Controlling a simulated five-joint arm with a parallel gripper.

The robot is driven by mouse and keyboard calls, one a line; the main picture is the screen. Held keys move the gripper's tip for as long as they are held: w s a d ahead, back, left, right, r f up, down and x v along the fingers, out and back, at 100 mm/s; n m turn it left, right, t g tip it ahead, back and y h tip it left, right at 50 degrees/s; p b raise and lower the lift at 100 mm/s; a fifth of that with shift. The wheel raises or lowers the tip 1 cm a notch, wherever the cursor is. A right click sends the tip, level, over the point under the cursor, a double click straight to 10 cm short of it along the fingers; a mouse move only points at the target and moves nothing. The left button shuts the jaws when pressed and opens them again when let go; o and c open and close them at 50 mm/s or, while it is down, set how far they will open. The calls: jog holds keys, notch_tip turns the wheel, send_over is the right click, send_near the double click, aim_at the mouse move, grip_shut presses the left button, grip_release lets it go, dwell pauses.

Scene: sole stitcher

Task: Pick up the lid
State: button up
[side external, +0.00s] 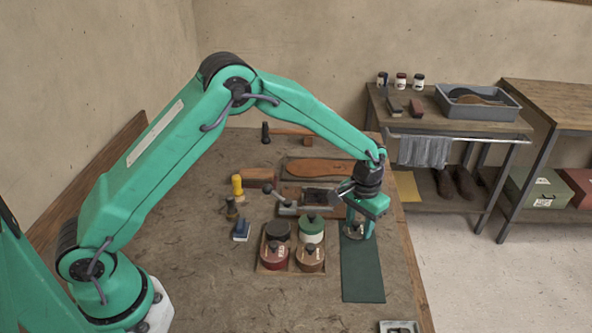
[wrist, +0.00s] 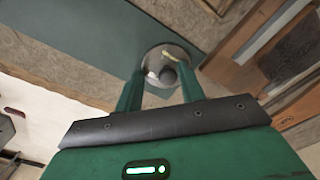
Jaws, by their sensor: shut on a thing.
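The lid (side external: 355,231) is a small round, greyish piece at my gripper's fingertips, over the dark green mat (side external: 362,275). In the wrist view the lid (wrist: 153,57) shows as a pale disc with a dark round knob, between and just beyond the fingers. My gripper (side external: 360,226) points down and is shut on the lid; its two green fingers also show in the wrist view (wrist: 162,88). The fingers hide part of the lid. I cannot tell whether the lid touches the mat or hangs a little above it.
A wooden tray (side external: 262,268) with several round tins stands left of the mat. A brush (side external: 241,229), a yellow-topped tool (side external: 237,185) and a leather sole (side external: 318,168) lie around it. The bench's right edge is close to the mat. The mat's front part is clear.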

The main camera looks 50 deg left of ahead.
aim_at(359, 225)
jog(key=shift+r, duration=0.15)
grip_shut()
jog(key=shift+r, duration=0.3)
notch_tip(359, 225, up, 3)
jog(key=shift+r, duration=0.15)
jog(key=s+d+r, duration=0.6)
jog(key=s+d, duration=0.2)
jog(key=shift+s+r, duration=0.2)
jog(key=shift+r, duration=0.1)
jog(key=s+a+n, duration=0.3)
jog(key=a, duration=0.7)
jog(key=s+a+n, duration=0.3)
jog(key=a, duration=0.7)
jog(key=shift+s+a+f, duration=0.2)
jog(key=shift+s+f, duration=0.15)
jog(key=shift+s, duration=0.05)
